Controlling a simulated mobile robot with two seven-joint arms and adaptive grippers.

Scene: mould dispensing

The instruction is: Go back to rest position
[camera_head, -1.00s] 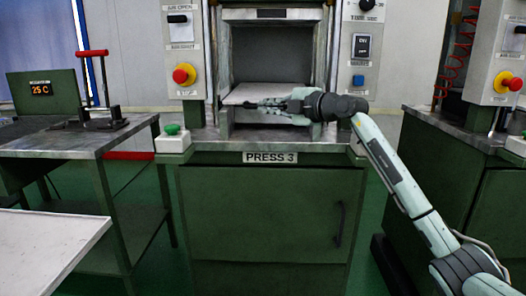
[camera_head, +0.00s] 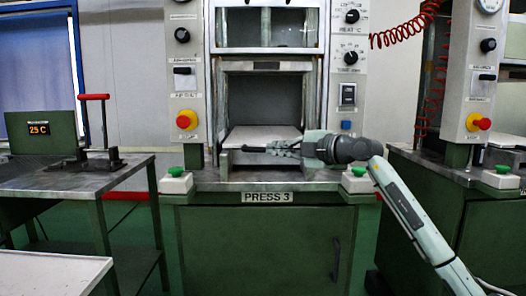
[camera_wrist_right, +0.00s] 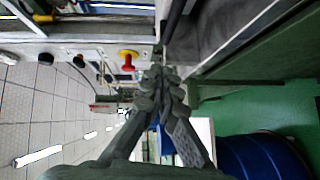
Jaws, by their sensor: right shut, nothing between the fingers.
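My right gripper (camera_head: 258,149) reaches in from the right in the head view, in front of the opening of the press (camera_head: 265,110) labelled PRESS 3. Its fingers point left and are shut with nothing between them. In the right wrist view the fingers of the right gripper (camera_wrist_right: 160,85) lie close together. The press's pale lower plate (camera_head: 262,133) lies behind the gripper and looks empty. My left gripper is in neither view.
Green-topped buttons (camera_head: 175,172) flank the press bench. A metal table (camera_head: 75,180) with a red-handled device (camera_head: 98,140) stands at left. A pale tray or tabletop (camera_head: 45,275) is at the lower left. Another press column (camera_head: 472,90) stands at right. A blue drum (camera_wrist_right: 262,155) shows in the wrist view.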

